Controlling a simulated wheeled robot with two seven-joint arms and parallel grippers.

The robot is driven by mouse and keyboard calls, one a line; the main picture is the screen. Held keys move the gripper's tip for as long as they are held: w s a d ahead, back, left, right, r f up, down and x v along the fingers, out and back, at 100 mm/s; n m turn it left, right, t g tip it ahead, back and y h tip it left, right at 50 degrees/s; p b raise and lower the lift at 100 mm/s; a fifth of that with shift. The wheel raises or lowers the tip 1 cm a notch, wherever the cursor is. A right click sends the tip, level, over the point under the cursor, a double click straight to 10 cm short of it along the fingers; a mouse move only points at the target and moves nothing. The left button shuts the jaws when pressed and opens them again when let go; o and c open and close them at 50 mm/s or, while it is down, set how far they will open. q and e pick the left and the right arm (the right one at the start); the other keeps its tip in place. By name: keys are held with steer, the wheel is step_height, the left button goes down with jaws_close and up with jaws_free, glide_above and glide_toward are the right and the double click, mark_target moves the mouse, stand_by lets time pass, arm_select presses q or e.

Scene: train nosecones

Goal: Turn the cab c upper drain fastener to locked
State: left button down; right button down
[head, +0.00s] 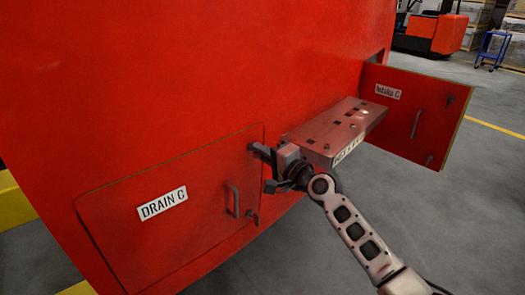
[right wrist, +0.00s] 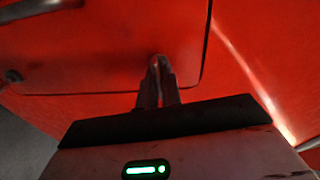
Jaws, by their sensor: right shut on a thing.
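The Drain C panel (head: 150,235) is a red door lying closed in the red nosecone, with a white "DRAIN C" label (head: 162,204). The upper drain fastener (right wrist: 155,62) is a small metal piece near the panel's corner in the right wrist view. My right gripper (head: 256,151) is at the panel's upper right corner, and its fingers (right wrist: 157,82) are shut on the fastener. In the head view the gripper hides the fastener. Whether the fastener stands locked or unlocked cannot be told. My left gripper is not in view.
The panel's handle (head: 232,201) and the lower fastener (head: 252,218) are below the gripper. The Intake C door (head: 418,112) stands open at the right, with a handle (head: 416,123). Grey floor (head: 480,190) is clear at the right. A blue cart (head: 493,48) is far back.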

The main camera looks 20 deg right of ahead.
steer(key=shift+m, duration=0.6)
steer(key=shift+f, duration=0.1)
steer(key=c, duration=1.6)
jaws_free()
steer(key=shift+s, duration=0.1)
steer(key=shift+b+v, duration=0.45)
steer(key=shift+v, duration=7.45)
